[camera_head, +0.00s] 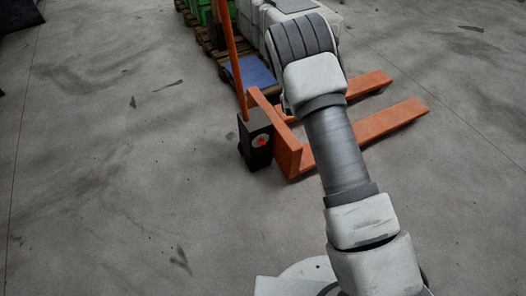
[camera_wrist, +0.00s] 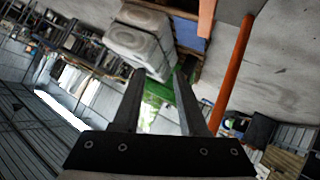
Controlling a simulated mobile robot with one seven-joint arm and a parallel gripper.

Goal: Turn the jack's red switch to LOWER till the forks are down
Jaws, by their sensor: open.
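The orange pallet jack (camera_head: 289,148) stands on the concrete floor in the head view, its two forks (camera_head: 390,122) pointing right. I cannot tell how high the forks are. A black box (camera_head: 254,152) at its near left end carries the red switch (camera_head: 262,142) on a pale round plate; its setting is too small to read. The jack's orange handle (camera_head: 236,65) rises beside it and also shows in the wrist view (camera_wrist: 232,75). My gripper (camera_wrist: 158,74) is open and empty, tilted toward the room and away from the switch. The head view hides it behind my arm.
Wooden pallets with white sacks (camera_head: 300,18), a blue item (camera_head: 250,72) and green items stand behind the jack. My arm crosses in front of part of the forks. The floor (camera_head: 110,150) to the left is clear.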

